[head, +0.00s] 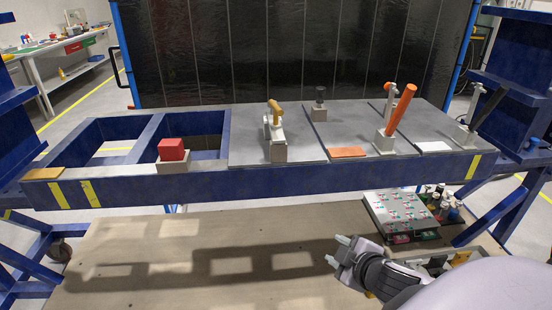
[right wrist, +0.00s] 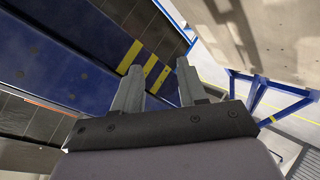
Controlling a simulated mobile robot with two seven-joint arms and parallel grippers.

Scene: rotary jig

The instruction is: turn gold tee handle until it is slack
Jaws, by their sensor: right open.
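The gold tee handle (head: 275,108) stands on top of a pale clamp-like fixture (head: 278,150) near the middle of the blue jig frame. It is apart from any gripper. My right gripper (head: 336,250) is low in the head view, in front of and below the jig's front rail, to the right of the handle. Its two fingers are apart with nothing between them. They also show in the right wrist view (right wrist: 159,68), with the blue, yellow-striped rail beyond. The handle cannot be made out in the right wrist view. My left gripper is not in view.
The jig's blue front rail (head: 300,178) lies between my right gripper and the handle. A red block (head: 171,150) stands left, an orange lever (head: 402,110) right. A tray of small parts (head: 400,212) sits below right. The wooden board (head: 190,265) at lower left is clear.

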